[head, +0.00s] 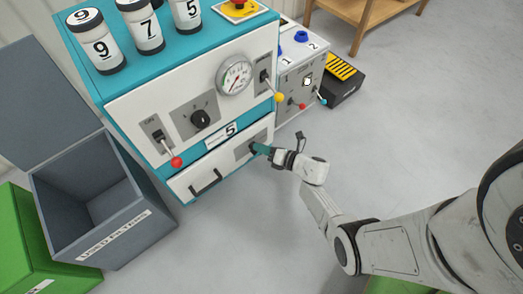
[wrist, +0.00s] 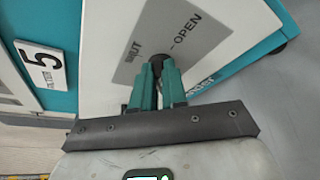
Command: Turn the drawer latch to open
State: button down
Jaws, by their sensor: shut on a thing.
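The drawer latch (wrist: 156,62) is a small dark knob on a grey plate (wrist: 184,30) marked SHUT and OPEN. My gripper (wrist: 157,78) has its two teal fingers closed on the latch, one on each side. The fingers hide most of the knob, so I cannot tell which mark it points to. In the head view my gripper (head: 261,149) reaches the right part of the white drawer front (head: 222,166), at the bottom of the teal machine. The drawer looks closed, with a dark handle (head: 205,184) left of the latch.
Above the drawer are a red-knobbed lever (head: 176,162), a black dial (head: 200,118), a gauge (head: 234,77) and a yellow-knobbed lever (head: 279,97). A grey open bin (head: 95,205) stands left of the machine. The floor (head: 420,120) to the right is clear.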

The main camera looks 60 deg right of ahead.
jog(key=m+b, duration=0.2)
jog(key=f+t+b, duration=0.1)
jog(key=shift+w+d+m+y, duration=0.25)
jog(key=shift+w+m+y, duration=0.05)
jog(key=shift+m+y, duration=0.1)
jog(key=shift+f+m+t+y+b, duration=0.1)
jog(key=shift+m+t+y+b, duration=0.45)
jog(key=shift+m, duration=1.15)
jog(key=shift+t, duration=0.25)
jog(key=c, duration=1.2)
grip_release()
jog(key=shift+w, duration=0.1)
jog(key=shift+o, duration=0.2)
jog(key=shift+s, duration=0.25)
jog(key=s+d+p, duration=0.1)
jog(key=s, duration=0.9)
jog(key=shift+s, duration=0.25)
jog(key=shift+d, duration=0.1)
